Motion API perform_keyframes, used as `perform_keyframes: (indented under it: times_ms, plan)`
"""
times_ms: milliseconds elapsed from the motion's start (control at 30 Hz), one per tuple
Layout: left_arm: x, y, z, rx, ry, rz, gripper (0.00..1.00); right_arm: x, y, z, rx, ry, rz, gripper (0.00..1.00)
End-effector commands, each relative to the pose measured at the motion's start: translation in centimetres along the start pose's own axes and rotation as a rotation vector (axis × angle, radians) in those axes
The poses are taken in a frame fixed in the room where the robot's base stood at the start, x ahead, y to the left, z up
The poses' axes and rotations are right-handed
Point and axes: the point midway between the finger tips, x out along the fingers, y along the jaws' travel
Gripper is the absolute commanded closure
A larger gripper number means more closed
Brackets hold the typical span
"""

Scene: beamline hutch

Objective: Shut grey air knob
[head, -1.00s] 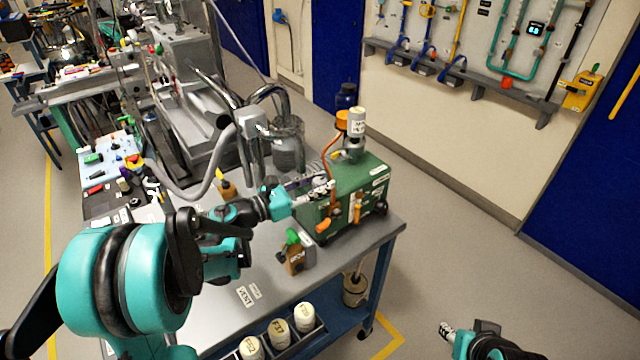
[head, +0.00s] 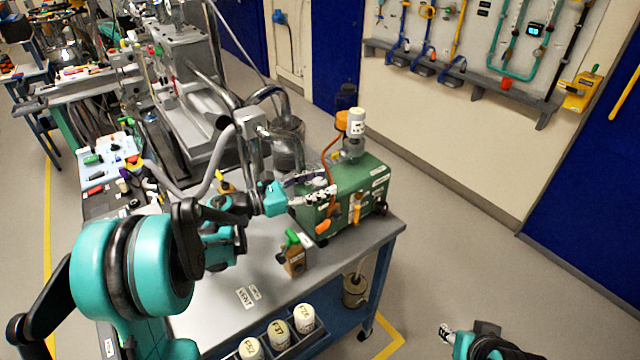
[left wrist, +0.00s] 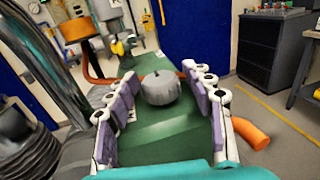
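The grey knob (left wrist: 158,88) is a round, short knob on the top of the green pump box (left wrist: 165,135) in the left wrist view. My left gripper (left wrist: 160,76) is open, with one purple-padded finger on each side of the knob and a visible gap on both sides. In the head view the left gripper (head: 325,187) is over the near left part of the green pump box (head: 362,186). I cannot make out the grey knob in the head view. My right gripper (head: 446,333) is low at the bottom right, away from the bench; its opening is unclear.
An orange handle (left wrist: 250,133) sticks out beside the right finger, and a copper pipe (head: 328,158) rises from the box. A small green-handled valve (head: 294,256) stands on the grey bench (head: 205,309). White-capped bottles (head: 279,333) sit below. Floor to the right is clear.

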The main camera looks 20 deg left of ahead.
Motion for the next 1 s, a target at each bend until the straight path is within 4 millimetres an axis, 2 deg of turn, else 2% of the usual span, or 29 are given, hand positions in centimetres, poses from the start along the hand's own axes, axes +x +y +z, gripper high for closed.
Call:
perform_keyframes:
  times_ms: [233, 367, 800, 1000]
  plan:
    - [-0.1, 0.0, 0.0, 0.0, 0.0, 0.0, 0.47, 0.0, 0.0, 0.0, 0.0, 0.0, 0.0, 0.6]
    - [-1.0, 0.1, 0.0, 0.0, 0.0, 0.002, 0.47, 0.0, 0.0, 0.0, 0.0, 0.0, 0.0, 0.6]
    - [-9.9, 0.1, 0.0, 0.0, 0.0, 0.004, 0.47, 0.0, 0.0, 0.0, 0.0, 0.0, 0.0, 0.6]
    - [-11.8, 0.0, 0.0, 0.0, 0.0, 0.001, 0.47, 0.0, 0.0, 0.0, 0.0, 0.0, 0.0, 0.6]
